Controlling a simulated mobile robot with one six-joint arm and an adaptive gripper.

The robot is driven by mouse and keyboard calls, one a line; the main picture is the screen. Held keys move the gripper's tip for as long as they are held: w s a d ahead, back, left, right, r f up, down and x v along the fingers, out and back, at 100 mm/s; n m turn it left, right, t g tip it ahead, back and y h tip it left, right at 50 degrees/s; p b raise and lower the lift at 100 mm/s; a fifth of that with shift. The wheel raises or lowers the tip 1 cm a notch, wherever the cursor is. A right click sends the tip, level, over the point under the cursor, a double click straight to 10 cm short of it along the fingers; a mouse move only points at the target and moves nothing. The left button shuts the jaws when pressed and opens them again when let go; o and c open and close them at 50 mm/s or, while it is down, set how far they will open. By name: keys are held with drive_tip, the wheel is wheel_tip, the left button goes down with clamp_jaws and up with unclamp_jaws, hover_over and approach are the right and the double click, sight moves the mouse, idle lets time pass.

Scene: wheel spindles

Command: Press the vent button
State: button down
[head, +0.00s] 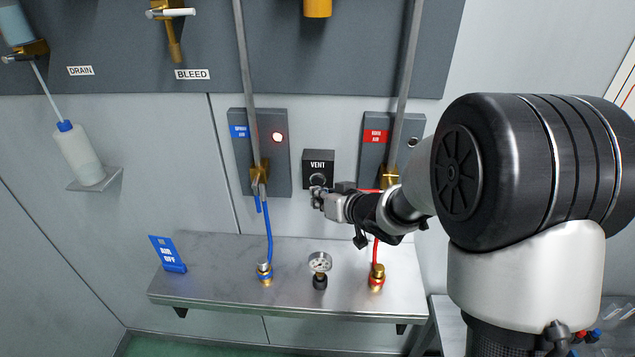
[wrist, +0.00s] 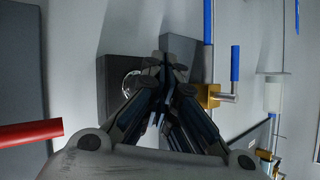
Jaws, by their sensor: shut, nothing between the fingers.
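The vent button's black box (head: 318,160), labelled VENT, is on the wall between two grey panels in the head view. The round button (head: 318,180) shows at its lower part, just above my gripper (head: 318,194). In the wrist view the dark box (wrist: 116,72) and part of the button's pale ring (wrist: 130,80) show behind my gripper (wrist: 165,75). My gripper is shut and empty, its fingertips close in front of the box. The fingers hide part of the button. I cannot tell whether they touch it.
A right panel (head: 376,130) has a red label and a valve. Below, a metal shelf (head: 215,265) holds a pressure gauge (head: 320,262), two fittings and a blue AIR OFF sign (head: 168,254).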

drive_tip(key=s+b, duration=0.1)
drive_tip(key=s, duration=0.3)
drive_tip(key=shift+s+a, duration=0.1)
drive_tip(key=shift+s, duration=0.2)
idle(0.6)
drive_tip(key=s+d+m+h+b, duration=0.4)
drive_tip(key=s+d+h+b, duration=0.6)
drive_tip(key=d, duration=0.6)
drive_tip(key=s+f+g+y+b, duration=0.1)
drive_tip(key=s+f+g+b, duration=0.1)
drive_tip(key=s, duration=0.9)
drive_tip(key=s+f+g+y+b, duration=0.1)
drive_tip(key=s+f+g+b, duration=0.1)
drive_tip(key=s, duration=0.8)
wheel_tip(320, 180, down, 2)
drive_tip(key=shift+s+f+g+y, duration=0.1)
drive_tip(key=shift+s+g+y, duration=0.3)
drive_tip(key=shift+g, duration=0.3)
